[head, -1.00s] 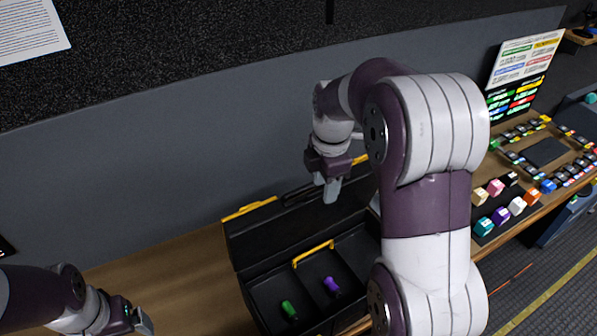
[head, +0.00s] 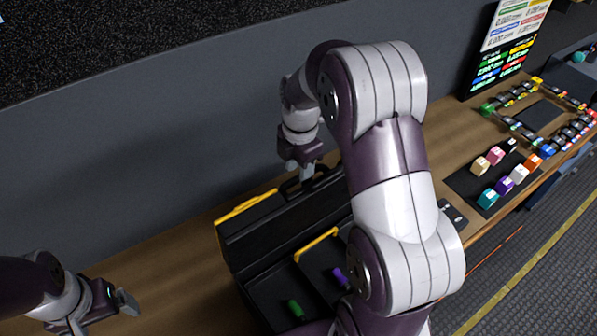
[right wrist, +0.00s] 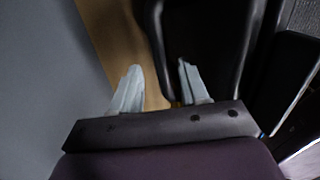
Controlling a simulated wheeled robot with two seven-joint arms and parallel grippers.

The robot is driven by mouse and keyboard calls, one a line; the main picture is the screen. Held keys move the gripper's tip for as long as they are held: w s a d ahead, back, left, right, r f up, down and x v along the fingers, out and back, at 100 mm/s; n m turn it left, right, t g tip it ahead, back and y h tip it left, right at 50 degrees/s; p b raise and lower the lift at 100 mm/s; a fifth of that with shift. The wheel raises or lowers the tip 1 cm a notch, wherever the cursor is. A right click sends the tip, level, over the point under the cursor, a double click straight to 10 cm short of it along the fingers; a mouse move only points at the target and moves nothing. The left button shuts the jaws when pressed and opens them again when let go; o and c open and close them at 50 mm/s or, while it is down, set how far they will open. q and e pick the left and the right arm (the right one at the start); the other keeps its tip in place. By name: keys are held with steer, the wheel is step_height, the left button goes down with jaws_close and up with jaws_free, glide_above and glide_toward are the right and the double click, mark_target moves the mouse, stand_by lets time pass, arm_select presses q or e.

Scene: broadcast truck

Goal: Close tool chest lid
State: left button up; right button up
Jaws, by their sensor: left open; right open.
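The black tool chest (head: 262,294) stands on the wooden bench with its lid (head: 265,233) open and raised at the back. The lid has a yellow edge (head: 246,207) and a black handle (head: 304,182). My right gripper (head: 308,172) is at the top of the raised lid, by the handle; my arm hides the chest's right part. In the right wrist view its fingers (right wrist: 158,90) are apart, with the dark lid at the right finger and bench between them. Whether they touch it, I cannot tell. My left gripper (head: 128,306) is open and empty, left of the chest.
A green item (head: 295,308) and a purple item (head: 338,276) lie inside the chest near a yellow-handled tray (head: 316,245). Coloured blocks (head: 505,178) and a control panel (head: 540,116) occupy the bench at right. The grey wall (head: 130,160) is close behind.

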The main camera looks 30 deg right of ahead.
steer(key=shift+w+f, duration=0.3)
steer(key=shift+f, duration=0.1)
steer(key=shift+d+f, duration=0.15)
steer(key=shift+f, duration=0.05)
steer(key=shift+s+d+r, duration=0.1)
steer(key=shift+s+r, duration=0.05)
steer(key=shift+s, duration=0.6)
steer(key=c, duration=0.3)
jaws_close()
steer(key=shift+w, duration=0.4)
arm_select(q)
steer(key=shift+s+d+r, duration=0.15)
steer(key=shift+r, duration=0.1)
